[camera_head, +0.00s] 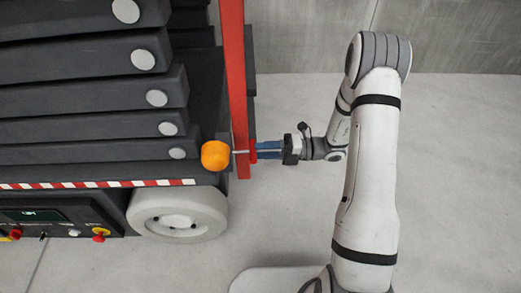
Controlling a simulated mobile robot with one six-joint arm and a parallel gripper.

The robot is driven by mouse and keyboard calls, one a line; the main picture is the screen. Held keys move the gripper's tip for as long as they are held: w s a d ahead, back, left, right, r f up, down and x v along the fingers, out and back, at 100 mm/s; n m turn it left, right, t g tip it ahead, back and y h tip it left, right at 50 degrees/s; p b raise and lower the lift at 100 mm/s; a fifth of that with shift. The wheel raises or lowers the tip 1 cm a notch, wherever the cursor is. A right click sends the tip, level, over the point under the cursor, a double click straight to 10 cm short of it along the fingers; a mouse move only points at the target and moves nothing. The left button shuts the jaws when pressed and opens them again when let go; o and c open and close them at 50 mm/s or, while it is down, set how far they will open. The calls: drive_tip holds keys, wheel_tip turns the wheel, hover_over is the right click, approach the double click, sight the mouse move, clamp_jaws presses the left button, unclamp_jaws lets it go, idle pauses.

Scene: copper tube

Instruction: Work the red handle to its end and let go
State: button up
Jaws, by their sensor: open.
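A small red handle (253,151) sits at the end of a thin rod at the right side of a tall red bar (233,75). An orange ball (215,155) is to the left of the bar, in line with the rod. My gripper (259,150) has blue fingers that point left. Its tips are right at the red handle, and it is open. I cannot tell whether the fingers touch the handle or are around it. Part of the handle is hidden by the fingertips.
A dark machine with stacked grey beams (90,95) fills the left. A white wheel (178,215) is below it, and a control panel (50,220) with red knobs is at lower left. Grey floor (280,220) is clear below my gripper. A grey wall (450,35) stands behind.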

drive_tip(key=d+p, duration=0.1)
drive_tip(key=d, duration=0.6)
drive_tip(key=shift+p, duration=0.3)
drive_tip(key=shift+w, duration=0.1)
drive_tip(key=s+r+n+g+h+p, duration=0.2)
drive_tip(key=s+r+n+h+p, duration=0.4)
drive_tip(key=r+n, duration=0.45)
drive_tip(key=s+r+n+g+h+p, duration=0.2)
drive_tip(key=s+r+n+h+p, duration=0.35)
drive_tip(key=r, duration=0.85)
drive_tip(key=s+d+r+n+t+h+p, duration=0.3)
drive_tip(key=r+n+p, duration=0.4)
drive_tip(key=r, duration=0.3)
drive_tip(key=s+d+r+n+t+h+p, duration=0.3)
drive_tip(key=r+n+p, duration=0.4)
drive_tip(key=r+n, duration=0.3)
drive_tip(key=shift+s+t, duration=0.55)
drive_tip(key=shift+t, duration=0.05)
drive_tip(key=shift+h, duration=0.25)
